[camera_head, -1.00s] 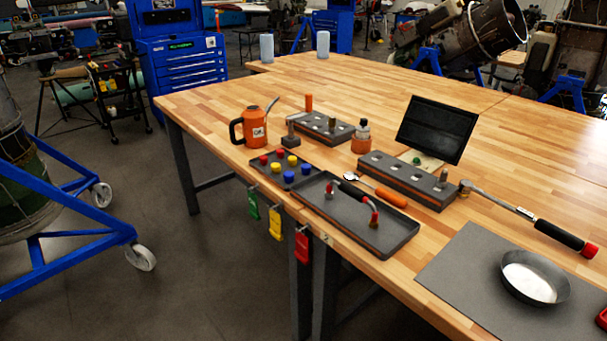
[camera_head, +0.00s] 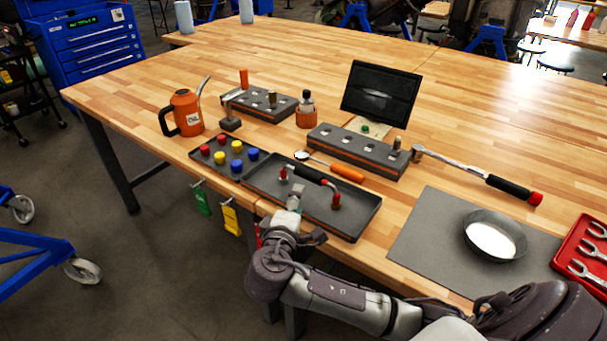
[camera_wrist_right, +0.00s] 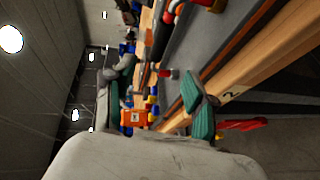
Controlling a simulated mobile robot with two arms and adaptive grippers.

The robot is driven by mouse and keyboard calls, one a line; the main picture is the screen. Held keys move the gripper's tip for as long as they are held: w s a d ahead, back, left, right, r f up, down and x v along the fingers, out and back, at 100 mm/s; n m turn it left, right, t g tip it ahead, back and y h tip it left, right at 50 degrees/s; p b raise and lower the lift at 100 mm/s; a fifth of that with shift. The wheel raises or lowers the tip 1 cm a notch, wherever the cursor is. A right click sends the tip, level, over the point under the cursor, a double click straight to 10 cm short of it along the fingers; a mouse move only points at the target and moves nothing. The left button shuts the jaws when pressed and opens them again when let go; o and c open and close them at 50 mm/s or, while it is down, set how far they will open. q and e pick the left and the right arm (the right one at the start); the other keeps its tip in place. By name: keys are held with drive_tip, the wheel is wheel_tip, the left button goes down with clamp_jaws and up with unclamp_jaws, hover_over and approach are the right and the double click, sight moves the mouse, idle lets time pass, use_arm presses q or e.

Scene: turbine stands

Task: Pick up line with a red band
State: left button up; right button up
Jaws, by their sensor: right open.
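A dark line (camera_head: 308,174) with red parts near its ends and metal-coloured end fittings lies in the grey tray (camera_head: 362,222) near the table's front edge. My right gripper (camera_head: 295,192) is at the tray's front left side, just in front of the line's left end. In the wrist view its two teal-padded fingers (camera_wrist_right: 158,92) are spread apart with nothing between them. The tray (camera_wrist_right: 207,38) also shows there, with red and black parts beyond the fingers; I cannot tell exactly which belong to the line. My left gripper is not in view.
A tray of coloured caps (camera_head: 222,160) adjoins on the left. Behind are an orange can (camera_head: 187,112), a slotted block (camera_head: 352,150), an orange-handled tool (camera_head: 347,173) and a tablet (camera_head: 381,95). A wrench (camera_head: 480,172), a round dish (camera_head: 495,238) and a red tray (camera_head: 585,250) lie right.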

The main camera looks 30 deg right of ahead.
sight(309, 179)
drive_tip(key=p+x, duration=0.1)
drive_tip(key=x, duration=0.7)
drive_tip(key=shift+s, duration=0.1)
drive_tip(key=shift+d, duration=0.25)
drive_tip(key=p+x, duration=0.1)
drive_tip(key=x, duration=0.4)
drive_tip(key=shift+s+d+f+p, duration=0.1)
drive_tip(key=shift+s+d+p, duration=0.1)
drive_tip(key=shift+p, duration=0.2)
drive_tip(key=shift+a, duration=0.1)
clamp_jaws()
